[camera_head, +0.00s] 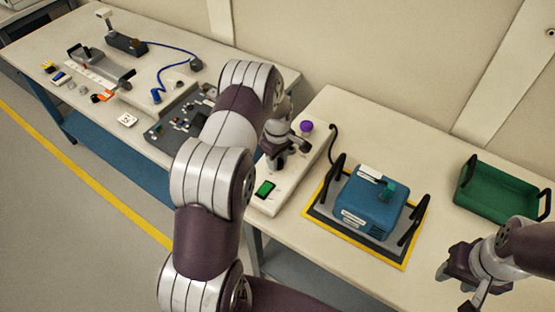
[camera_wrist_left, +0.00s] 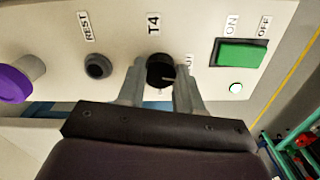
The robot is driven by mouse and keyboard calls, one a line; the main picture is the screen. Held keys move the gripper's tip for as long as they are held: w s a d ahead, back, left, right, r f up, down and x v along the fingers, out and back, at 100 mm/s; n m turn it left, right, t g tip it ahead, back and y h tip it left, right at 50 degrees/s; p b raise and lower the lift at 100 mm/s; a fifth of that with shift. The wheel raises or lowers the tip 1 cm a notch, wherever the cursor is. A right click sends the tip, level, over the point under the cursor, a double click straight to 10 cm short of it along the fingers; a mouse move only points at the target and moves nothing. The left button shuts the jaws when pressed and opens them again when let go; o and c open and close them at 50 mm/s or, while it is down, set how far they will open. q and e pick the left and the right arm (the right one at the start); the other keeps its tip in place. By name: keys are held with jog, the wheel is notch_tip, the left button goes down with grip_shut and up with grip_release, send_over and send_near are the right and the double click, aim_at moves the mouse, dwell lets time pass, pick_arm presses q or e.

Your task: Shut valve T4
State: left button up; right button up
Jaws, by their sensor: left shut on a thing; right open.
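Valve T4 is a round black knob (camera_wrist_left: 160,68) on a pale control panel (camera_wrist_left: 125,12), with its T4 label (camera_wrist_left: 153,23) beside it in the left wrist view. My left gripper (camera_wrist_left: 159,80) is shut on the knob, one finger on each side. A second label (camera_wrist_left: 190,60) is partly hidden by a finger; only its end, "UT", reads. A pale mark shows on the knob, but its exact direction is unclear. In the head view my left gripper (camera_head: 277,160) is over the panel (camera_head: 284,186) and hides the knob. My right gripper (camera_head: 462,284) is open and empty at lower right.
The panel also bears a REST button (camera_wrist_left: 97,65), a purple knob (camera_wrist_left: 14,84), a green ON/OFF switch (camera_wrist_left: 240,53) and a lit lamp (camera_wrist_left: 236,88). A blue box (camera_head: 369,203) and a green crate (camera_head: 490,207) stand to the right on the bench.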

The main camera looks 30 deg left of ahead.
aim_at(279, 162)
pick_arm(q)
jog(key=shift+n, duration=1.1)
jog(key=o, duration=1)
jog(key=shift+r, duration=0.1)
jog(key=shift+o, duration=0.2)
jog(key=shift+d, duration=0.15)
jog(key=shift+r, duration=0.25)
notch_tip(279, 162, up, 12)
jog(key=b, duration=0.2)
jog(key=shift+r, duration=0.15)
